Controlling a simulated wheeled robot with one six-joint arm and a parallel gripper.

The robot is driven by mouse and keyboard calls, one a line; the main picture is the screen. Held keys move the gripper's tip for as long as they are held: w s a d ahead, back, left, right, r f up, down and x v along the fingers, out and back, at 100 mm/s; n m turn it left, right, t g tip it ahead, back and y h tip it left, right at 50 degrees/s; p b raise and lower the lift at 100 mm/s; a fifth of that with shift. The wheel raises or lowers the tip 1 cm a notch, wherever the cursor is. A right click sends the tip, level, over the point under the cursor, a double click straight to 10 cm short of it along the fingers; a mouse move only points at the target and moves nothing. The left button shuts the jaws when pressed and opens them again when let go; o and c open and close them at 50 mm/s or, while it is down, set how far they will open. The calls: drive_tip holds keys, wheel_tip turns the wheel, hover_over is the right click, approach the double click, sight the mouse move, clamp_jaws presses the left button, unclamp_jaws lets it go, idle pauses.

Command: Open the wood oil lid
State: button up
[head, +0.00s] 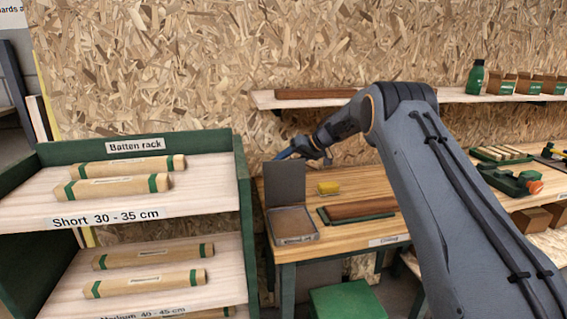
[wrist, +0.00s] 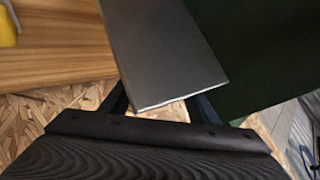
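The grey wood oil box stands on the wooden bench in the head view. Its lid (head: 284,183) is raised to about upright above the shallow, brown-filled base (head: 291,223). My gripper (head: 293,154) is at the lid's top edge, partly hidden behind it. In the wrist view the lid (wrist: 165,60) is a grey panel with a pale near edge, crossing in front of my fingers (wrist: 162,98). The fingers come in from both sides and their tips are hidden behind the panel, so their opening does not show. I see nothing held.
A yellow block (head: 328,187) and a brown bar on a green tray (head: 358,212) lie right of the box. The batten rack (head: 243,200) stands close on the left. A wall shelf (head: 440,97) runs above the bench. A green stool (head: 347,300) is below.

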drive_tip(key=shift+s+a+f, duration=0.2)
drive_tip(key=shift+f, duration=0.1)
drive_tip(key=shift+a, duration=0.1)
drive_tip(key=shift+r, duration=0.2)
